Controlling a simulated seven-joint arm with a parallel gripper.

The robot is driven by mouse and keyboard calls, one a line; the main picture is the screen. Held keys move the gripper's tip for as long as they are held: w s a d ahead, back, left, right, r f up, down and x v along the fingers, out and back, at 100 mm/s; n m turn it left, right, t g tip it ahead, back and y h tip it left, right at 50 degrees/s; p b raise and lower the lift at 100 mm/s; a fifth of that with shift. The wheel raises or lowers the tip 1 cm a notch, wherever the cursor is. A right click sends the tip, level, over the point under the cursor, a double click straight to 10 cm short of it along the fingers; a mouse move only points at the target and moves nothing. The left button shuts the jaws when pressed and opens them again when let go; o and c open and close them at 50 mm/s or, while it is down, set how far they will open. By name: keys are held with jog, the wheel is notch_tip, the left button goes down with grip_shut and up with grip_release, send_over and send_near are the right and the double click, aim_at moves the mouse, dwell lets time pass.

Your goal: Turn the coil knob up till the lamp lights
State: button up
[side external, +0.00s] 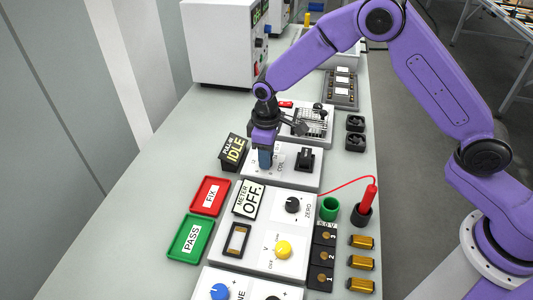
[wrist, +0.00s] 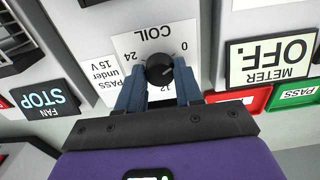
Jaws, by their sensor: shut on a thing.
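The coil knob (wrist: 159,67) is round and black, on a white plate marked COIL with 0, 12 and 24, upside down in the wrist view. My gripper (wrist: 161,78) has its blue fingers on either side of the knob, shut on it. In the side view my gripper (side external: 265,158) points down at the white panel, and its fingers hide the knob. The knob's pointer is too small to read. A black sign (side external: 233,150) reading IDLE stands left of my gripper. I cannot tell which part is the lamp.
A black switch block (side external: 305,159) stands right of my gripper. The METER OFF sign (side external: 249,200) is nearer the camera, with the red FIX tray (side external: 224,184) and green PASS tray (side external: 205,228) to its left. A FAN STOP sign (wrist: 45,98) shows in the wrist view.

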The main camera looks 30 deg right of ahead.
jog(key=shift+m, duration=0.3)
jog(key=m, duration=0.7)
jog(key=shift+m, duration=0.3)
jog(key=m, duration=0.3)
jog(key=shift+m, duration=2.2)
jog(key=o, duration=1)
jog(key=shift+o, duration=0.2)
jog(key=shift+r, duration=0.1)
